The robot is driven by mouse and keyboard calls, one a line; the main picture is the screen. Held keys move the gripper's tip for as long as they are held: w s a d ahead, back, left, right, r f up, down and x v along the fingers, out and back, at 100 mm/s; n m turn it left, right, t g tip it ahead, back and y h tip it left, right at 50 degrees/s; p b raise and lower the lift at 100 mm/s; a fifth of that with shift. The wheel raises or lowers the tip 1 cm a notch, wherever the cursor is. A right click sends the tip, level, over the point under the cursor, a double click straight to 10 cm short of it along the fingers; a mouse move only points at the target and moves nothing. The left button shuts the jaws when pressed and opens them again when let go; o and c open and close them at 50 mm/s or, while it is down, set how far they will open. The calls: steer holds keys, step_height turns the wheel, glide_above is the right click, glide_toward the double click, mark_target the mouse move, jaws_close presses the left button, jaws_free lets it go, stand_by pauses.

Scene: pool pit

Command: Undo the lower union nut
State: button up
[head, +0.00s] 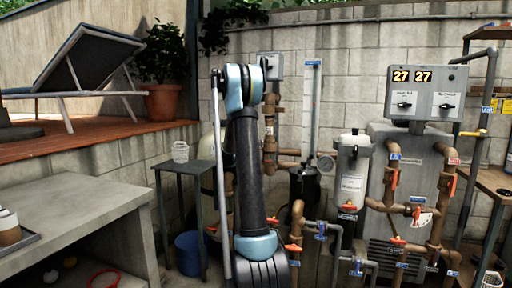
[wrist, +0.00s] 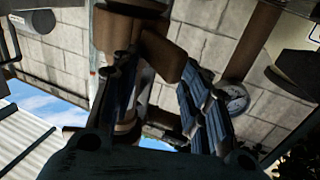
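In the wrist view my gripper (wrist: 167,100) has its two dark ribbed fingers spread apart, with a gap between them. A brown pipe fitting (wrist: 166,56) is at the far end of this gap, close to the fingertips; I cannot tell whether they touch it. The left finger partly covers the brown pipework. In the head view brown pipework (head: 270,140) stands against the wall, just right of my arm. Which of its fittings is the lower union nut I cannot tell. My gripper is hidden behind my arm in the head view.
A round gauge (wrist: 233,98) is right of the fingers in the wrist view. A small table (head: 181,167) and blue bucket (head: 189,252) stand left of my arm.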

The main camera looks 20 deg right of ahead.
steer(key=shift+w+a, duration=0.1)
steer(key=shift+s+a+f, duration=0.1)
steer(key=shift+s+a, duration=0.1)
steer(key=shift+a, duration=0.3)
steer(key=v, duration=1.1)
steer(key=shift+d, duration=0.15)
steer(key=shift+s, duration=0.1)
